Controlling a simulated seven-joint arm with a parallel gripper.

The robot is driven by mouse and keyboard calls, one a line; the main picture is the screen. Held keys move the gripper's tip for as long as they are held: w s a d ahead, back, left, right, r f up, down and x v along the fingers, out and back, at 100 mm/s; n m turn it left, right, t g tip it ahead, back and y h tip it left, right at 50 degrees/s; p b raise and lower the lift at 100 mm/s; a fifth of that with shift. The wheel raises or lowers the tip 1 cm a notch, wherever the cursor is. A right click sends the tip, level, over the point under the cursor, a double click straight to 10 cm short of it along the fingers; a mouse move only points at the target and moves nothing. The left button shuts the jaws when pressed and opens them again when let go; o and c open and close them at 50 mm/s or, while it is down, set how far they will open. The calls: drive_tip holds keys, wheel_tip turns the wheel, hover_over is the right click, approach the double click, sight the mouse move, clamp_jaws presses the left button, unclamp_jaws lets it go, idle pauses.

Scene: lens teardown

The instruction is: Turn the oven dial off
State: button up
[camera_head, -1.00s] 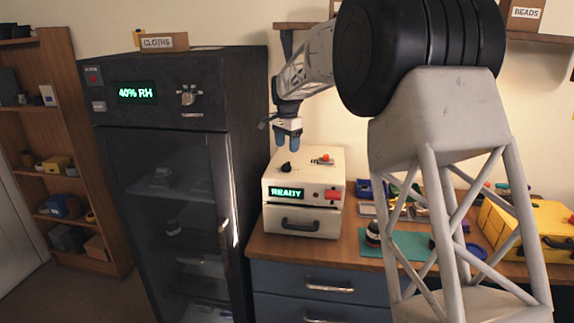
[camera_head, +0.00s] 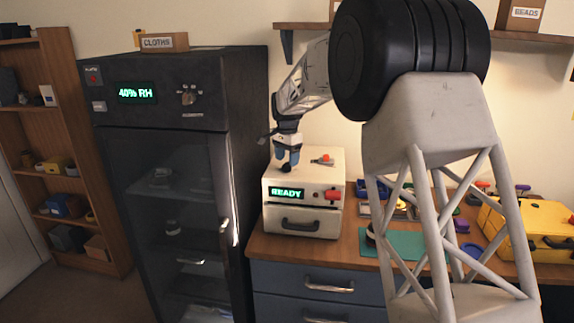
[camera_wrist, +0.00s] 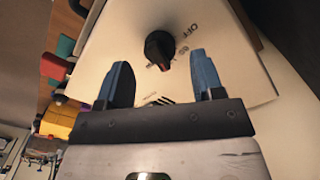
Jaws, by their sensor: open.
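The oven (camera_head: 329,220) is a white box on the bench with a green "READY" display (camera_head: 286,194) on its front. Its black dial (camera_wrist: 159,47) stands on the white top face in the wrist view, with printed marks around it, "OFF" among them, to its right. In the head view the dial (camera_head: 286,169) shows just under my fingertips. My gripper (camera_head: 287,157) is open and empty above the oven's top. In the wrist view my two blue fingers (camera_wrist: 160,75) are spread, with the dial ahead between them, not gripped.
A dark glass-door cabinet (camera_head: 170,200) reading "40% RH" stands close at left. A yellow case (camera_head: 535,228) and a teal mat (camera_head: 405,243) lie on the bench at right.

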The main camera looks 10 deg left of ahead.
sight(287, 167)
drive_tip(key=shift+f, duration=1.35)
drive_tip(key=shift+c, duration=0.2)
drive_tip(key=c, duration=0.9)
